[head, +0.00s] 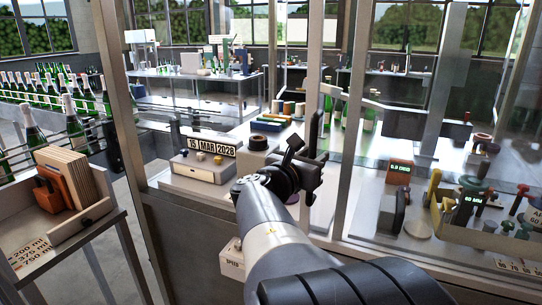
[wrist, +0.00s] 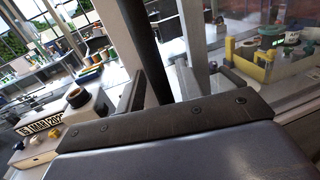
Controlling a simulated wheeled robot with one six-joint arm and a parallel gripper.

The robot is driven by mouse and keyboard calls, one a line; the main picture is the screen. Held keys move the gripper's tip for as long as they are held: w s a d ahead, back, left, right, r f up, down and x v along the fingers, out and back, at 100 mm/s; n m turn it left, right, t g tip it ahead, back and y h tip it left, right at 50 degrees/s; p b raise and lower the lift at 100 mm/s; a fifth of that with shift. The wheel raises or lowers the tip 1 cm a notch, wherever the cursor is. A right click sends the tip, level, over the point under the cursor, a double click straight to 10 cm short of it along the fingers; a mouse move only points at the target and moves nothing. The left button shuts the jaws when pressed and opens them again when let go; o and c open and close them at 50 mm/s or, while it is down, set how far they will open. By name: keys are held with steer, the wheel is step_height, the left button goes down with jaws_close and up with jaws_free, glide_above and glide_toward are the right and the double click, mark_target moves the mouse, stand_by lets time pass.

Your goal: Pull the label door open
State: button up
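A clear-panelled door with a metal frame post (head: 354,190) stands in front of the machine; I take it to be the label door. A dark upright bar, seemingly its handle (wrist: 150,45), runs down between my fingers in the wrist view. My gripper (head: 312,163) is at the door frame in the head view, and its dark fingers (wrist: 160,88) stand on either side of the bar. The fingers look apart, with a narrow gap on the right. Contact with the bar is unclear. In the head view my wrist hides part of the bar and frame.
Behind the clear panels on the right are gauges and a tool tray (head: 480,235). A wooden cart (head: 75,225) and a bottle line (head: 50,100) are at the left.

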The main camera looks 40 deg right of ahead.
steer(key=s+a, duration=0.2)
steer(key=a, duration=0.8)
steer(key=shift+a+b, duration=0.3)
steer(key=shift+b, duration=0.15)
steer(key=shift+s, duration=0.1)
steer(key=shift+d, duration=0.1)
steer(key=w+d+p, duration=0.1)
steer(key=w+d, duration=0.1)
steer(key=d, duration=0.8)
steer(key=shift+w+d, duration=0.15)
steer(key=shift+d, duration=0.05)
stand_by(0.4)
